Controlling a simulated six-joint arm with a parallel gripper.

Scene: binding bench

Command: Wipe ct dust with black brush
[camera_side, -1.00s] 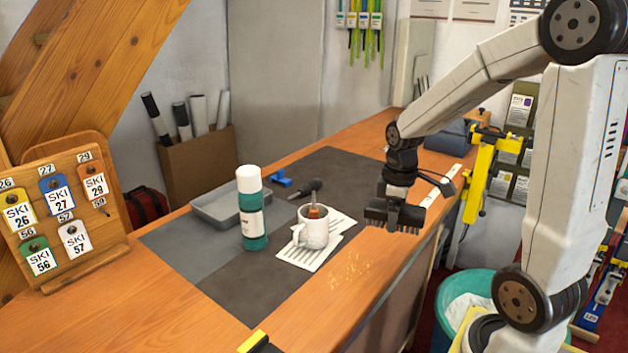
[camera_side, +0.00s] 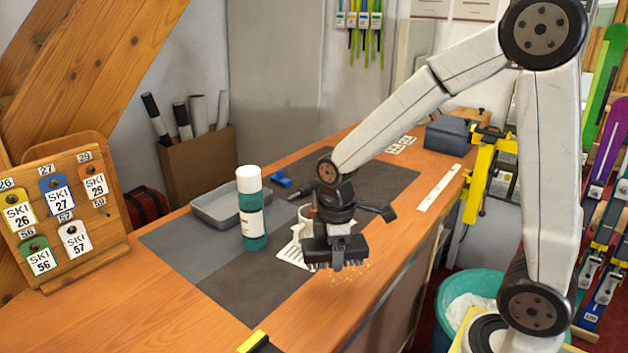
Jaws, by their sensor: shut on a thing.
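My gripper (camera_side: 338,250) is shut on a black brush (camera_side: 318,254) with its bristles pointing down. The brush is over the far part of the yellow dust (camera_side: 352,276) on the wooden bench top, near its front edge. The brush and gripper hide part of the dust. I cannot tell whether the bristles touch the bench.
A green and white bottle (camera_side: 252,224) and a grey tray (camera_side: 216,209) stand to the left on the dark mat (camera_side: 190,257). A teal bin (camera_side: 446,290) stands below the bench.

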